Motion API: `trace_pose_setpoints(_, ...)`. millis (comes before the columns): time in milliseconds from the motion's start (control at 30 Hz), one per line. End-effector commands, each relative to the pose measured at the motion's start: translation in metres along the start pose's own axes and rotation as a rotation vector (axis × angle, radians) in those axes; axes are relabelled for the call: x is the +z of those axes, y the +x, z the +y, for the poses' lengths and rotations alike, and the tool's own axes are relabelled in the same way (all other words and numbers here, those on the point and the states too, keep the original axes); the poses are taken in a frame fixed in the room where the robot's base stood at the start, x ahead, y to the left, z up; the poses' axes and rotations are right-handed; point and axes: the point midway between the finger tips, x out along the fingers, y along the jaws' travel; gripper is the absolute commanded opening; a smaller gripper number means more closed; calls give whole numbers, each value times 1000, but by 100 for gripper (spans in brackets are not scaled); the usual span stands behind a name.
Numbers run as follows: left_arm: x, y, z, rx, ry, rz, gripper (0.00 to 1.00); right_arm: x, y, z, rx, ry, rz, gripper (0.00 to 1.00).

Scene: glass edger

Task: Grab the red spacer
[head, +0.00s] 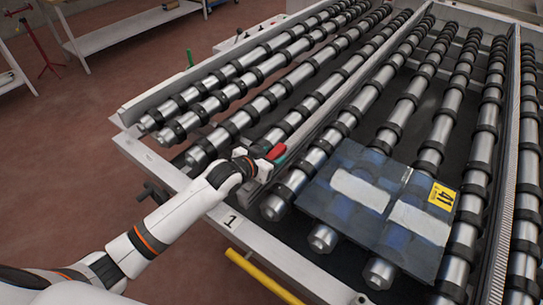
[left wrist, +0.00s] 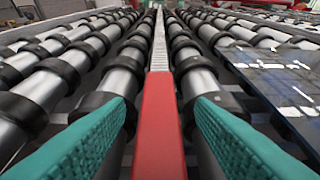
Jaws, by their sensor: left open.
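The red spacer (head: 277,151) shows in the head view as a small red piece at the near end of the rollers, at my left gripper (head: 268,157). In the left wrist view the red spacer (left wrist: 159,125) is a long red bar running up the middle. My left gripper (left wrist: 160,130) is open, with one teal finger to each side of the bar and a gap between bar and finger on both sides. The spacer's near end is cut off by the bottom of the wrist view. My right gripper is not in view.
A roller conveyor (head: 229,224) with black-ringed metal rollers fills the right side. A dark glass sheet (head: 325,205) with a yellow label lies on the rollers right of my gripper. A yellow bar (head: 262,275) runs along the front.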

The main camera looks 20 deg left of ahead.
Motion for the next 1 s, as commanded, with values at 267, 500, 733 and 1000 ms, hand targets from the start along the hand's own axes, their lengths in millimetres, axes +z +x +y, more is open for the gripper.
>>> trace_pose_setpoints(267, -1, 0, 0, 0, 0, 1, 36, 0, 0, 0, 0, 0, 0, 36)
trace_pose_setpoints(500, -1, 0, 0, 0, 0, 1, 2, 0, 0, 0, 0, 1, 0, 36)
trace_pose_setpoints(733, 1, 0, 0, 0, 0, 0, 1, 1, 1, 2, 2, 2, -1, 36)
trace_pose_setpoints(1000, 39, -18, 1, 1, 1, -6, 1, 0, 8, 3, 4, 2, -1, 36)
